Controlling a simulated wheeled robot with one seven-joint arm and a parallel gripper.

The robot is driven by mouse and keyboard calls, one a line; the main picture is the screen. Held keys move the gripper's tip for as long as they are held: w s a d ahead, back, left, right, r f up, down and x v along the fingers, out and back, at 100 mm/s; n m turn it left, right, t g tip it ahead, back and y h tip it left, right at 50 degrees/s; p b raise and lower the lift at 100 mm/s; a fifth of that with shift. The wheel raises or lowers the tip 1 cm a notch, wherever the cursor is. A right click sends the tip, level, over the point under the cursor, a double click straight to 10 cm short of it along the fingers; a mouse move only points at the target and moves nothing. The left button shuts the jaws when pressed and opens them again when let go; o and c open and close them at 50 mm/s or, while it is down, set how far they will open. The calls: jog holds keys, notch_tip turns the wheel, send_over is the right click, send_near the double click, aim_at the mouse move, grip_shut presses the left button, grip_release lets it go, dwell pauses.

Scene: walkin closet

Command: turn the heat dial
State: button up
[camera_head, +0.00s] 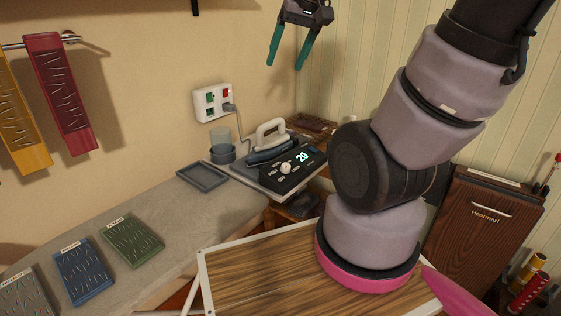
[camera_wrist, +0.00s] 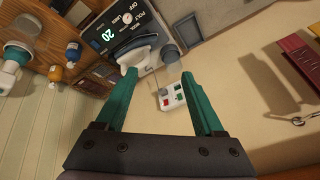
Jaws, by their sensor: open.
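The panel is at the right end of the counter, in front of a grey iron (camera_head: 268,146) with a pale handle. My gripper (camera_head: 288,62) has green fingers, open and empty, up by the wall above the iron. In the wrist view its fingers (camera_wrist: 158,95) point toward the wall outlet, apart from the panel.
A wall outlet (camera_head: 212,102) has the iron's cord plugged in. A grey tray (camera_head: 203,174) and a cup (camera_head: 222,150) stand left of the iron. Several labelled cloths, such as the green one (camera_head: 132,240), lie on the counter. A wooden board (camera_head: 250,275) is in front.

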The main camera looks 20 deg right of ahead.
jog(key=w+d+f+n+g, duration=0.2)
jog(key=w+f+n+g, duration=0.15)
jog(key=w+f, duration=0.6)
jog(key=n+g+h, duration=0.2)
jog(key=n, duration=0.3)
send_near(286, 165)
jog(key=shift+m, duration=0.35)
notch_tip(286, 165, down, 8)
jog(key=shift+d+f, duration=0.1)
jog(key=shift+f, duration=0.15)
grip_shut()
